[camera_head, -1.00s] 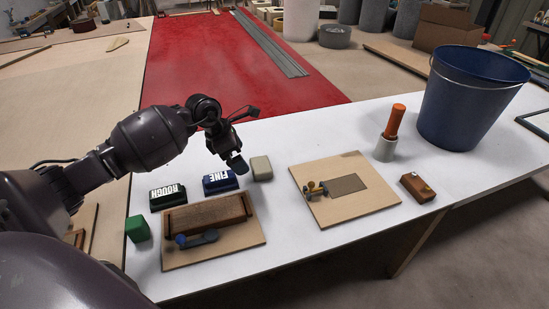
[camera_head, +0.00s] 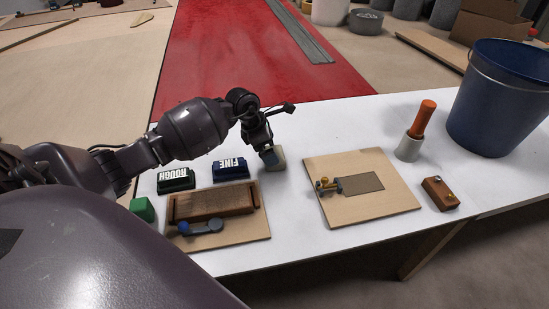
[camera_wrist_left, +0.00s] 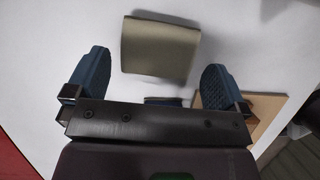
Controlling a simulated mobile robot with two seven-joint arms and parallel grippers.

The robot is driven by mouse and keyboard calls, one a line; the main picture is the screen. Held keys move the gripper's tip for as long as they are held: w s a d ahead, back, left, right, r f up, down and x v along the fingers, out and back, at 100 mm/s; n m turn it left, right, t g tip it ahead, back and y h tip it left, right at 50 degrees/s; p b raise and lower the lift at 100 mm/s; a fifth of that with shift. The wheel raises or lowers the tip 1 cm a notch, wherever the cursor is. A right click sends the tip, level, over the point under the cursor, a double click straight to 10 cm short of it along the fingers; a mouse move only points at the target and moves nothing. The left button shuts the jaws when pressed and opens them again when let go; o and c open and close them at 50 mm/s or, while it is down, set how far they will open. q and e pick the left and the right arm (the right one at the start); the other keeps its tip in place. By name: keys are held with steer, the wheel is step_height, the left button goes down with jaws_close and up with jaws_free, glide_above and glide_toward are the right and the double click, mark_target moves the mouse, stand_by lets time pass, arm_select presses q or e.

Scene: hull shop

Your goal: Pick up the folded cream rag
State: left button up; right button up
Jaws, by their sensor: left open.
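The folded cream rag (camera_head: 276,157) lies on the white table, behind and to the right of the blue FINE block. My left gripper (camera_head: 268,157) is above it and hides part of it in the head view. In the left wrist view the rag (camera_wrist_left: 160,48) is a small cream-grey pad, just ahead of the fingertips and between their lines. My left gripper (camera_wrist_left: 150,80) is open, with its two blue pads spread wider than the rag and nothing between them. My right gripper is in no view.
A board (camera_head: 225,242) with a wooden block lies in front. Another board (camera_head: 345,205) lies to the right, with an orange-handled tool (camera_head: 423,119) and a blue bucket (camera_head: 497,105) beyond. The table between the boards is clear.

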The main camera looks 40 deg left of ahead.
arm_select(q)
steer(key=x, duration=0.3)
steer(key=shift+w+d+f+b, duration=0.1)
steer(key=shift+w+f+b, duration=0.05)
steer(key=shift+f+b, duration=0.2)
steer(key=shift+c, duration=0.3)
steer(key=c, duration=0.6)
steer(key=shift+o, duration=0.2)
